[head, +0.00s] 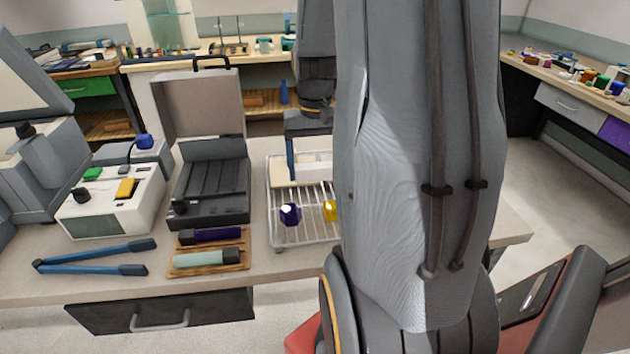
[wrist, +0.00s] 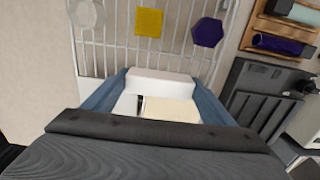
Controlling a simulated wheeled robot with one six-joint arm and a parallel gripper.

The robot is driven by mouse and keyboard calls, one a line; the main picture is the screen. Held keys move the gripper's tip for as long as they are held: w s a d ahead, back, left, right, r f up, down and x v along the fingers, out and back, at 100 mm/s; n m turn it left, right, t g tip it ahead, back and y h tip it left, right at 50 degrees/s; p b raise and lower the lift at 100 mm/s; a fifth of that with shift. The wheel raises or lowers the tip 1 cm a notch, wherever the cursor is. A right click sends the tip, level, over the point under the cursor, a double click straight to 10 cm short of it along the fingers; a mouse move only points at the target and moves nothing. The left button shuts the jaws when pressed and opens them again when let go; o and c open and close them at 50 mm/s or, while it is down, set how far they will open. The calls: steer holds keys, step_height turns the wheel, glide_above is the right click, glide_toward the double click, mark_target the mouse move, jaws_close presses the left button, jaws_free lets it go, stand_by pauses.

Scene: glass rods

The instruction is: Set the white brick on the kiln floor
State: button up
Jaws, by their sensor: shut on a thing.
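My gripper (wrist: 161,82) is shut on the white brick (wrist: 162,87), with one blue finger on each side of it. In the head view the white brick (head: 318,160) shows beside a blue finger (head: 291,160), at the far part of the wire rack (head: 280,240). My arm hides its right part. A cream block (wrist: 172,108) lies close to the brick; I cannot tell whether they touch. I cannot tell whether the brick rests on the rack or is just above it. A dark grey box with a raised lid and ribbed floor (head: 212,180), likely the kiln, stands left of the rack.
The rack also holds a purple hexagonal piece (wrist: 208,32), a yellow square (wrist: 149,22) and a clear ring (wrist: 86,14). A wooden tray with purple and pale green rods (head: 205,258), blue tongs (head: 95,257) and a white control box (head: 112,200) are left of the rack.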

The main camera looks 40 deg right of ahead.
mark_target(315, 196)
steer(key=shift+f+p, duration=0.35)
steer(key=shift+f, duration=2.2)
steer(key=shift+f, duration=0.1)
steer(key=o, duration=1.1)
